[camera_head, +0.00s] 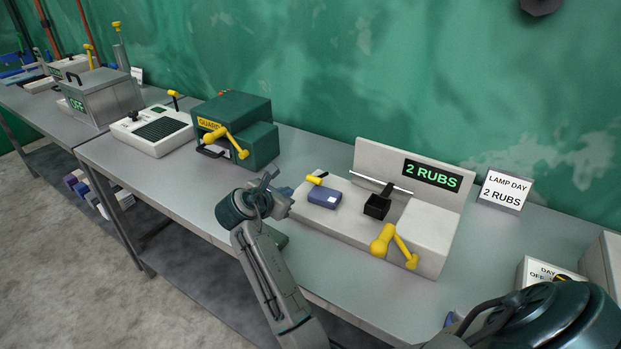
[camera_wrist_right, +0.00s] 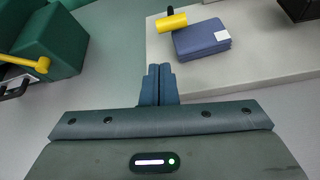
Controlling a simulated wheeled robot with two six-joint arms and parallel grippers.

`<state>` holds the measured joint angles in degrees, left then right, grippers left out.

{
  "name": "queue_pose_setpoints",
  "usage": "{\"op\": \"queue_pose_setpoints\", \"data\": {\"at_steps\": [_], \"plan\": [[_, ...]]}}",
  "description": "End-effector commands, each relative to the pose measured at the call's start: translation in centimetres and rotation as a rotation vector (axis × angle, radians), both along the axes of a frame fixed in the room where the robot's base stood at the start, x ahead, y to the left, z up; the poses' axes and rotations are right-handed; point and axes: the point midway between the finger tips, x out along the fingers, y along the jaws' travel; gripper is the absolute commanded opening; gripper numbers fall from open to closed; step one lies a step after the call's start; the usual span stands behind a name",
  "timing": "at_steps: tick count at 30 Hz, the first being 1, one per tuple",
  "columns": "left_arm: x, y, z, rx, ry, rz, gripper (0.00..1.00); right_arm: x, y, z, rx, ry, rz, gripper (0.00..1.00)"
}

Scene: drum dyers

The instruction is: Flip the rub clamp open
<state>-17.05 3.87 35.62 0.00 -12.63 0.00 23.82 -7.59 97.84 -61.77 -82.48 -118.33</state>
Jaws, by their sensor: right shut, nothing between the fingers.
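The rub tester (camera_head: 342,235) is a pale grey machine on the bench, with a back panel reading "2 RUBS". On its left part lies a blue folded pad (camera_head: 324,197) with a white patch. A small yellow clamp lever (camera_head: 317,179) lies low at the pad's back left edge. In the right wrist view the yellow lever (camera_wrist_right: 171,22) shows beside the blue pad (camera_wrist_right: 201,40), with a dark post behind it. My right gripper (camera_head: 285,191) is shut and empty, left of the tester and apart from the lever; its fingers (camera_wrist_right: 159,82) show in the wrist view. My left gripper is out of view.
A black rubbing block (camera_head: 377,207) and a yellow crank (camera_head: 394,243) are on the tester's right. A green guard box (camera_head: 236,128) with a yellow handle stands left. A "LAMP DAY 2 RUBS" sign (camera_head: 503,189) stands right. Bare bench (camera_head: 180,185) lies in front.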

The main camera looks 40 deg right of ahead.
Motion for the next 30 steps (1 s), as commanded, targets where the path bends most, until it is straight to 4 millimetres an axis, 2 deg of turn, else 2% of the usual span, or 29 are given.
{"op": "queue_pose_setpoints", "data": {"at_steps": [10,14,24,30], "plan": [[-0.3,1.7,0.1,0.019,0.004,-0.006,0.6,0.0,0.0,0.0,0.0,0.0,0.0,0.0],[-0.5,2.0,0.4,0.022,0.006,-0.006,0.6,0.3,-0.7,-0.3,-0.003,0.001,0.0,0.0],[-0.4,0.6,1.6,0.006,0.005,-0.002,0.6,2.6,-5.5,-2.8,-0.003,0.004,-0.001,0.0],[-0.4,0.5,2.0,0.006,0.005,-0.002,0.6,3.7,-7.5,-3.9,0.0,0.0,0.0,0.0]]}}
